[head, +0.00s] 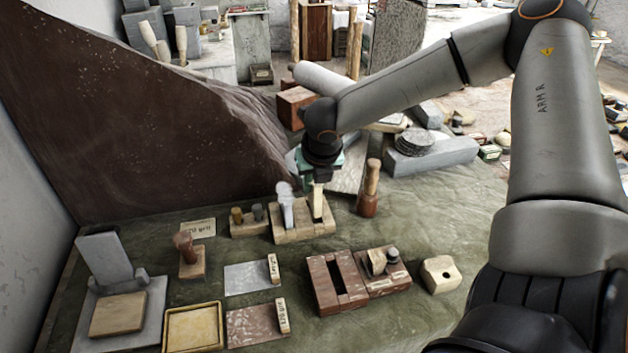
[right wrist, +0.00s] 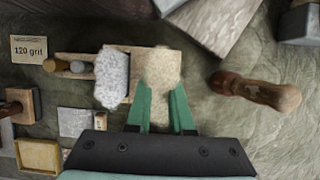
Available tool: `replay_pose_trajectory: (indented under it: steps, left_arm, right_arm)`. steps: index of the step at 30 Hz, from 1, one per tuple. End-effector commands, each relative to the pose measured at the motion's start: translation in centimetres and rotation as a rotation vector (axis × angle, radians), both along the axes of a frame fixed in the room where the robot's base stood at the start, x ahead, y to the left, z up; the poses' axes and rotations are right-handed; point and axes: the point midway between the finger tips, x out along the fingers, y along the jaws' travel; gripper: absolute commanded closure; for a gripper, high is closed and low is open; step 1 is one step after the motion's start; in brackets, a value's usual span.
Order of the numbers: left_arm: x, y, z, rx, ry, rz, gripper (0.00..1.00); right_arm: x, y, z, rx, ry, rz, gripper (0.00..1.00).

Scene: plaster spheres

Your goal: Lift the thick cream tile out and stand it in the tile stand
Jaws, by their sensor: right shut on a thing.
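The thick cream tile (head: 317,206) stands upright in a pale wooden block (head: 303,232), beside a speckled grey-white tile (head: 286,207). My right gripper (head: 319,184) comes down from above and is shut on the cream tile's upper part. In the right wrist view, the green fingers (right wrist: 163,90) close on the cream tile (right wrist: 163,66), with the speckled tile (right wrist: 112,78) close on its left. The tile's lower end appears to be still in the block. A reddish block with a dark open slot (head: 319,287), possibly the tile stand, sits nearer the front. My left gripper is not in view.
A wooden-handled tool (head: 369,188) stands just right of the tile block. A small block with pegs (head: 249,226) is at its left. A pale holed block (head: 440,274) sits front right. A large dark slab (head: 130,110) leans at the back left.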

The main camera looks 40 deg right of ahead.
Motion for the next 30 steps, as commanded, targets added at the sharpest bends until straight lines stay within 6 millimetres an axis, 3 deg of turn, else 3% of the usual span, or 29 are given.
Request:
replay_pose_trajectory:
  steps: [30]
  left_arm:
    - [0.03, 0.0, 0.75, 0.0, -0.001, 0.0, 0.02]
  right_arm:
    - [0.07, -0.01, 0.03, 0.0, -0.002, 0.001, 1.0]
